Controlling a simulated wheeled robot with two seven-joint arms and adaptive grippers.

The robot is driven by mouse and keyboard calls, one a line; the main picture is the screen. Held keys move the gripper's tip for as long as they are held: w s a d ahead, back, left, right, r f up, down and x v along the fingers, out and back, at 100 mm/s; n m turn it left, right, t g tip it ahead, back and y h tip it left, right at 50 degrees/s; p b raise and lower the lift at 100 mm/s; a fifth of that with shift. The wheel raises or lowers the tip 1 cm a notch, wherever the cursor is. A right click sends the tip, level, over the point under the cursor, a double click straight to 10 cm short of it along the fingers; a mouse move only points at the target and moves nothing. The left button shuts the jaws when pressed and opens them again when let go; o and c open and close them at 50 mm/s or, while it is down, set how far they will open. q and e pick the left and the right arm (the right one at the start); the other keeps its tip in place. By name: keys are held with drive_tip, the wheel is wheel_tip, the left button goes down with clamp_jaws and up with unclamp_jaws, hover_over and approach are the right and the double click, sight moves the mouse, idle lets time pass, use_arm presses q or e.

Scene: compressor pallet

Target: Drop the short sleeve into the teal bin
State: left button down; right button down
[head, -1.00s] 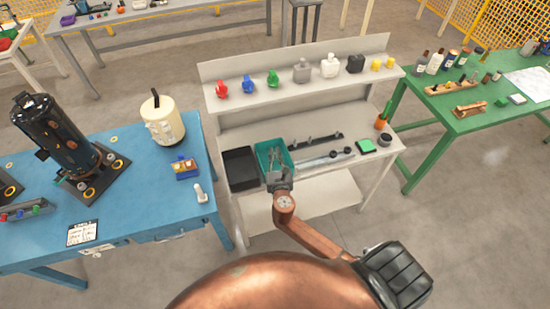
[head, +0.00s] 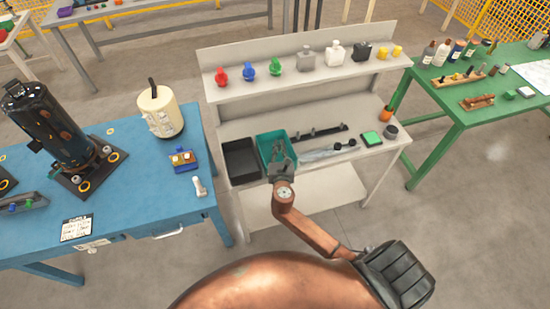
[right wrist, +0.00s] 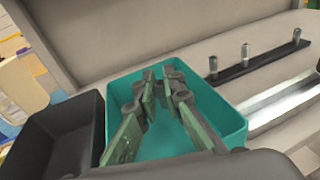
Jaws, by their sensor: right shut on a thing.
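The teal bin (head: 264,152) stands on the grey workbench, beside a black bin. It also shows in the right wrist view (right wrist: 232,118), where its visible floor looks empty. My right gripper (head: 278,151) is over the teal bin, pointing down toward its inside. In the right wrist view its two fingers (right wrist: 160,78) converge at the tips, within the bin's outline. It is shut on the short sleeve, which is small and mostly hidden at the fingertips. I cannot tell its height above the bin floor. My left gripper is out of view.
The black bin (head: 240,178) adjoins the teal bin on the left. A dark rail with upright posts (right wrist: 265,58) and a clear or metallic bar (head: 325,152) lie to the right. An upper shelf (head: 225,96) holds coloured items behind.

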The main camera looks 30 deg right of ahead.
drive_tip(key=c, duration=2)
unclamp_jaws()
drive_tip(key=shift+o, duration=0.2)
drive_tip(key=v, duration=1.2)
